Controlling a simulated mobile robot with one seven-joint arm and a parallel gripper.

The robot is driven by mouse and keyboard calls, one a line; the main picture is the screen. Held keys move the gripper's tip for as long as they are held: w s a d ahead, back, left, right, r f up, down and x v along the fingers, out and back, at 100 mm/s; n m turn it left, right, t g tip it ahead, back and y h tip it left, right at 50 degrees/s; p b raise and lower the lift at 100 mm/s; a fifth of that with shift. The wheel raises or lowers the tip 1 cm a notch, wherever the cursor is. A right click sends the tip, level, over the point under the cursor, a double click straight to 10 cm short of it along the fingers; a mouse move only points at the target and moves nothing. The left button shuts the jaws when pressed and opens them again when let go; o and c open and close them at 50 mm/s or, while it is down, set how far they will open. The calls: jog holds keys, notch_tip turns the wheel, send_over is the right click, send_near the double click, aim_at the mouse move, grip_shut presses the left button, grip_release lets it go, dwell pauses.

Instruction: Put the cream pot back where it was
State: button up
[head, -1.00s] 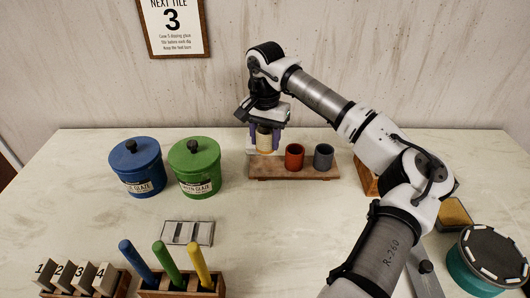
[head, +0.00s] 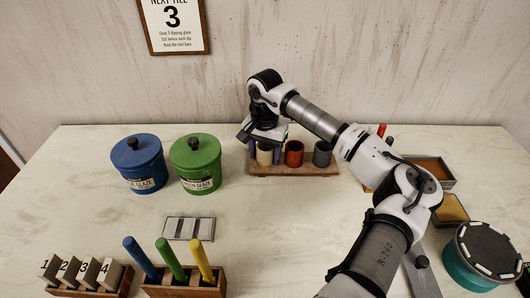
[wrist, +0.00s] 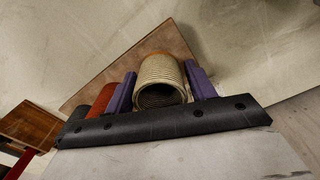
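The cream pot (head: 264,155) is at the left end of the brown wooden board (head: 292,170), in line with a red pot (head: 294,154) and a grey pot (head: 322,154). It looks upright, with its base at or very near the board. My gripper (head: 265,152) comes down from above with one purple finger on each side of the pot. In the wrist view the ribbed cream pot (wrist: 160,80) sits snugly between both purple fingers of my gripper (wrist: 161,88), with its open mouth toward the camera. The fingers appear shut on it.
The lidded green jar (head: 196,165) and blue jar (head: 139,166) stand left of the board. A teal tub (head: 485,262) is at right. The middle table is clear.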

jog(key=shift+o, duration=1.1)
notch_tip(320, 180, up, 12)
jog(key=b, duration=0.2)
jog(key=shift+r, duration=0.15)
